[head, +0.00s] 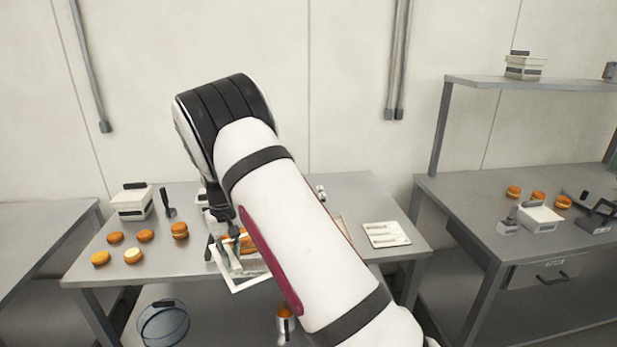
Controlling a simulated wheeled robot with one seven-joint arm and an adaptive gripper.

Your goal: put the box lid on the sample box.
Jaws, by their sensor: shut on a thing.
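My gripper (222,246) is over the middle of the steel table, partly hidden behind my own arm. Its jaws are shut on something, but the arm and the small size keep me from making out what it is. A white-rimmed open tray or box (238,286) lies just below the gripper, with orange-brown rounds partly showing at it. A white box with a dark handle on top (130,204) stands at the table's back left, apart from the gripper. I cannot tell which container is the sample box, and I cannot clearly pick out the box lid.
Several filled rounds (145,235) lie on the table's (190,262) left part. A dark-handled tool (167,203) stands near the white box. A white tray with slots (386,234) lies at right. Another bench (465,200) holds rounds and a white box (540,217); its shelf carries one more (523,68).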

